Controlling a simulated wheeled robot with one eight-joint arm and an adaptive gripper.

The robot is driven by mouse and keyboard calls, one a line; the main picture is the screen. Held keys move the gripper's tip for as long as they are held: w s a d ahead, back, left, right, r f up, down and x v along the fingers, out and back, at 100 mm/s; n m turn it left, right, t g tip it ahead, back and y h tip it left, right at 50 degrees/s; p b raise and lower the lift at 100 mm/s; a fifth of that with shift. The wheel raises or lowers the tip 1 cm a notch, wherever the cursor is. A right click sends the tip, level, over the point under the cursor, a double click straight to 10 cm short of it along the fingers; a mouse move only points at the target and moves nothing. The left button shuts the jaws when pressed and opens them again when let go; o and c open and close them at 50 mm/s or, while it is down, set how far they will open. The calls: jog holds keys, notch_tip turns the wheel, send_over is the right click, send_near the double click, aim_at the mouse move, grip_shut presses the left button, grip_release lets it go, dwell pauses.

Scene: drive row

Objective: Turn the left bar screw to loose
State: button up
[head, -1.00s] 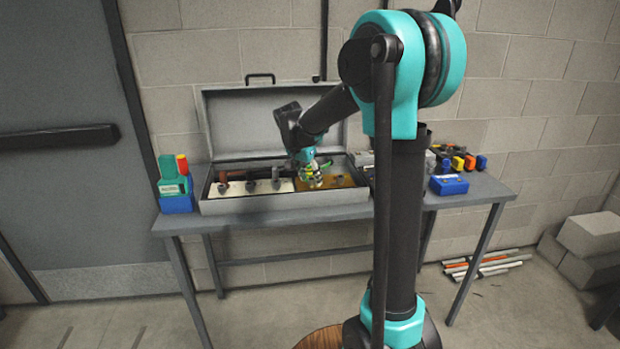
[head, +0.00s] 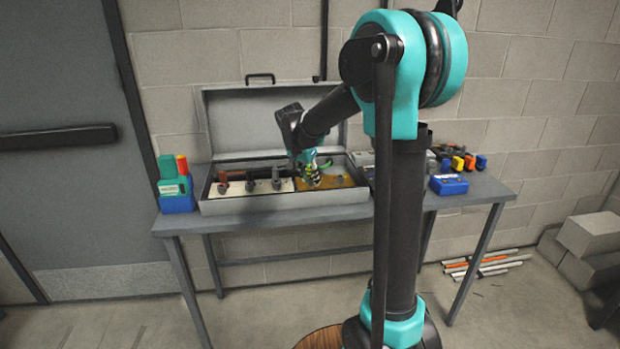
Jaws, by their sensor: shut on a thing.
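My gripper (head: 312,181) points down into the open grey case (head: 285,203) on the table. It is over the left end of a yellow-brown bar (head: 327,184) in the right part of the case. It is shut on the left bar screw there, which the fingers almost wholly hide. A second dark screw (head: 338,181) stands uncovered on the same bar, to the right. The angle of the held screw cannot be read from here.
A pale panel with several dark knobs (head: 250,184) lies left of the gripper in the case. The raised lid (head: 240,125) stands behind my arm. Green and blue boxes (head: 175,190) are at the table's left, a blue box (head: 449,185) at its right.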

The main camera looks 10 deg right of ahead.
jog(key=n, duration=0.1)
jog(key=n+y, duration=0.1)
jog(key=n, duration=0.1)
jog(key=n+t, duration=0.1)
jog(key=shift+s+d+n, duration=0.1)
jog(key=shift+d+n, duration=0.15)
jog(key=shift+n, duration=0.05)
jog(key=n+y, duration=0.1)
jog(key=n, duration=0.2)
jog(key=shift+d+y, duration=0.15)
jog(key=shift+y, duration=0.25)
jog(key=n+y, duration=0.1)
jog(key=n, duration=0.3)
jog(key=shift+d, duration=0.15)
jog(key=n+y, duration=0.1)
jog(key=n, duration=0.3)
jog(key=shift+d+g+y, duration=0.1)
jog(key=shift+g+y, duration=0.2)
jog(key=shift+y, duration=0.1)
jog(key=shift+n, duration=0.4)
jog(key=o, duration=1)
